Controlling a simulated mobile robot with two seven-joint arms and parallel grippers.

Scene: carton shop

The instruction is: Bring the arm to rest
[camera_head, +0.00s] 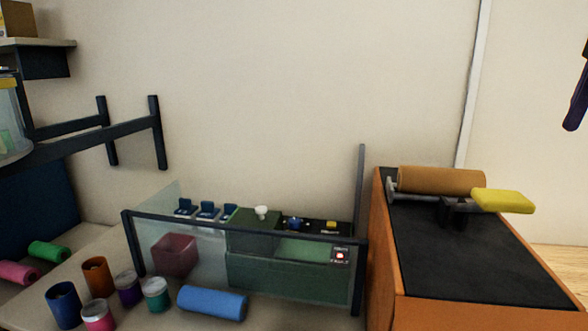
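Neither of my grippers can be made out in the head view, and no arm of mine is clearly visible. The task line names no object other than the arm itself. Whether either gripper holds anything is not shown.
An orange cabinet (384,260) with a black top carries a brown roll (440,180) and a yellow block (502,201). A clear-fronted unit (290,278) stands centrally. Before it lie a blue roll (212,303) and several small pots. Dark rails (90,140) project at left. A dark object (577,105) shows at right.

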